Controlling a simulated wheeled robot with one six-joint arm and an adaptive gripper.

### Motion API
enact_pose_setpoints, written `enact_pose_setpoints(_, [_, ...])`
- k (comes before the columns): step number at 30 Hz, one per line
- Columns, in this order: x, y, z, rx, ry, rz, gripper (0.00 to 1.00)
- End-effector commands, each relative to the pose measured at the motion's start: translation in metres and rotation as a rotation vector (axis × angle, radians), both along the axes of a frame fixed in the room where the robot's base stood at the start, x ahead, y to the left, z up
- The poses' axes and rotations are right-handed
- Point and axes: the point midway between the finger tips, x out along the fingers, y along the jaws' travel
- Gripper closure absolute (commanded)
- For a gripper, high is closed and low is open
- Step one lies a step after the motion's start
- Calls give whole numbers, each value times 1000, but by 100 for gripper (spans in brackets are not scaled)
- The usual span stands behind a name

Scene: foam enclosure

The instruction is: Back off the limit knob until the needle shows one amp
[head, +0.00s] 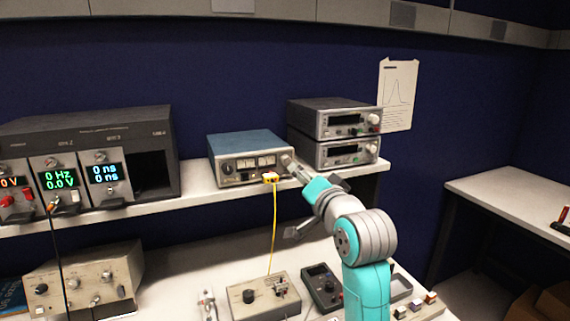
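A blue-topped supply (245,143) stands on the shelf, with its pale front panel facing me. Small meters (257,163) sit on that panel; the needles are too small to read. A dark knob (228,168) is at the panel's left end. My gripper (289,162) reaches up from the lower right to the panel's right end, at or very near its surface. It covers that corner, so any knob there is hidden. Whether the fingers are closed on something is too small to tell. A yellow plug (270,177) is at the panel's lower edge, just left of my gripper.
A yellow cable (274,225) hangs from the plug to a beige box (264,297) on the bench below. Two stacked grey instruments (340,122) stand right of the supply, close behind my arm. A dark instrument rack (100,125) is at left. A dark handheld-size box (321,287) lies below.

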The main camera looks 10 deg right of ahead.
Motion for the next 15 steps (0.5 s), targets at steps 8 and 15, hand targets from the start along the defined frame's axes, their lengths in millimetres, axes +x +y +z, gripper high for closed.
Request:
enact_pose_setpoints(8, [50, 5, 0, 0, 2, 1, 49])
enact_pose_setpoints(15, [78, 7, 0, -1, 1, 1, 49])
